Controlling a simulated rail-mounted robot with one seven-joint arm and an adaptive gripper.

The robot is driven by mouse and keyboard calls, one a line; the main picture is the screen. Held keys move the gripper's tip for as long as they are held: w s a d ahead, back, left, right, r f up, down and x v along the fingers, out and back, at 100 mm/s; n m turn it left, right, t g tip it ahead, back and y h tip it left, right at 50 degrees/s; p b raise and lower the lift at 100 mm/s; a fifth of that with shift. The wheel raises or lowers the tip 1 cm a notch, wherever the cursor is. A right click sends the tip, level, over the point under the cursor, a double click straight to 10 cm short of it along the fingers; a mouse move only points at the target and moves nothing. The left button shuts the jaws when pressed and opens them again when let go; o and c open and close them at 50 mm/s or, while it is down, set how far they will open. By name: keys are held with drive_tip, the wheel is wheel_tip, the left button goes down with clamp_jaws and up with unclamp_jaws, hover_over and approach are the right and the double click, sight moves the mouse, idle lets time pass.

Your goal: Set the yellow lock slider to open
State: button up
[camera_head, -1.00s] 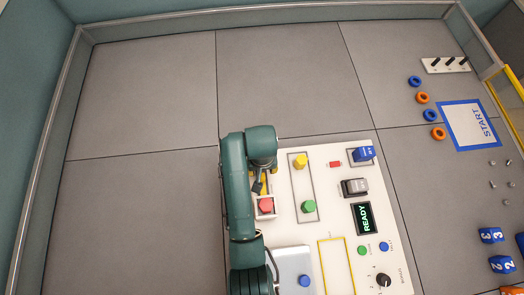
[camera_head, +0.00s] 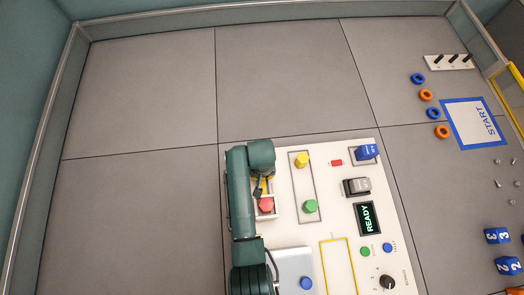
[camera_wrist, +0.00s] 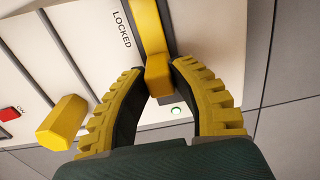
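The yellow lock slider (camera_wrist: 158,76) is a yellow block at the end of a yellow bar, beside the printed word LOCKED on the pale panel (camera_wrist: 95,20). My gripper (camera_wrist: 159,70) has its yellow-backed, black-padded fingers on both sides of this block, with the tips close against it; it looks shut on it. In the head view, my gripper (camera_head: 261,186) is over the left part of the panel, and my arm partly hides the slider there. A green light (camera_wrist: 176,110) shows between the fingers.
The display (camera_head: 368,218) reads READY. Bare floor lies beyond the panel.

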clamp_jaws()
drive_tip(key=shift+f, duration=0.1)
drive_tip(key=w+b, duration=0.3)
drive_tip(key=w, duration=0.1)
drive_tip(key=shift+w+a+f, duration=0.1)
drive_tip(key=shift+a, duration=0.2)
drive_tip(key=o, duration=0.7)
unclamp_jaws()
drive_tip(key=shift+w, duration=0.1)
drive_tip(key=shift+r, duration=0.2)
